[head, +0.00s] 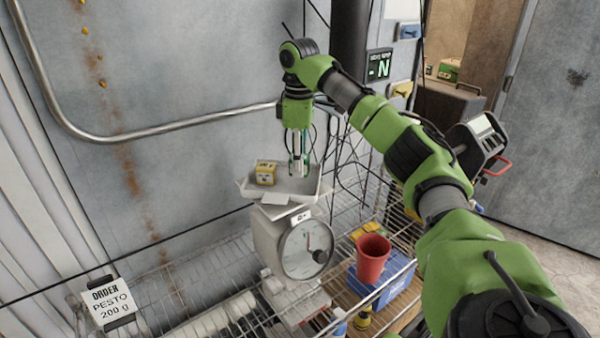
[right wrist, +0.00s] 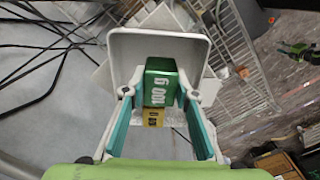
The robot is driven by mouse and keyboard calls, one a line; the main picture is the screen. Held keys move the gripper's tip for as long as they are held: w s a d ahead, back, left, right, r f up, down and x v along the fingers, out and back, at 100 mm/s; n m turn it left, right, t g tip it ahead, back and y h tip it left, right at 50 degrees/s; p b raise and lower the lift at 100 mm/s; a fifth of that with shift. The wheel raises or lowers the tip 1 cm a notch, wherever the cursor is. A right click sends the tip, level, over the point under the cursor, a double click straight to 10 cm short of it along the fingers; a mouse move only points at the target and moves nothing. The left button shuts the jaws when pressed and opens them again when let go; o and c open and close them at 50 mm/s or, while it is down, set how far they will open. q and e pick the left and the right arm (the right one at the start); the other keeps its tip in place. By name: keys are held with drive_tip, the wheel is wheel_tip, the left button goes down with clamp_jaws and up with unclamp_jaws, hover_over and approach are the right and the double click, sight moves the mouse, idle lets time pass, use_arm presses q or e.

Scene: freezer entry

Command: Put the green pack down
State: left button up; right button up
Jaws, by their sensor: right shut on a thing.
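The green pack (right wrist: 160,78), marked 100 g, is between the fingers of my right gripper (right wrist: 159,97), which is shut on it. In the head view my right gripper (head: 299,168) points down over the right part of the scale's pale tray (head: 313,190); the pack is mostly hidden by the fingers there. I cannot tell whether the pack touches the tray. A yellow pack (head: 266,174) sits in the tray, left of the gripper; it also shows in the right wrist view (right wrist: 153,118). My left gripper is not in view.
The dial scale (head: 285,240) stands on a wire rack (head: 215,291). A red cup (head: 372,258) and a blue box (head: 385,284) are to its right. A sign (head: 109,300) reads "ORDER PESTO 200 g". Another green pack (head: 449,70) lies on a dark case at the back.

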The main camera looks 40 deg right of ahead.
drive_tip(key=f+p, duration=0.2)
drive_tip(key=f, duration=0.1)
drive_tip(key=shift+d+f, duration=0.1)
drive_tip(key=shift+d, duration=0.2)
drive_tip(key=shift+f, duration=0.2)
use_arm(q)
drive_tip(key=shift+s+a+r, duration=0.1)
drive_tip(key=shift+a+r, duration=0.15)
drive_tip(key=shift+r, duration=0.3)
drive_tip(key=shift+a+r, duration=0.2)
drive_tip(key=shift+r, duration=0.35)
use_arm(e)
drive_tip(key=shift+a, duration=0.1)
drive_tip(key=o, duration=1.1)
drive_tip(key=shift+f, duration=0.15)
drive_tip(key=shift+o, duration=0.2)
wheel_tip(320, 180, up, 5)
drive_tip(key=shift+w+b, duration=0.1)
drive_tip(key=shift+b, duration=1.1)
wheel_tip(320, 180, up, 8)
drive_tip(key=shift+f+p, duration=0.25)
drive_tip(key=shift+p, duration=0.8)
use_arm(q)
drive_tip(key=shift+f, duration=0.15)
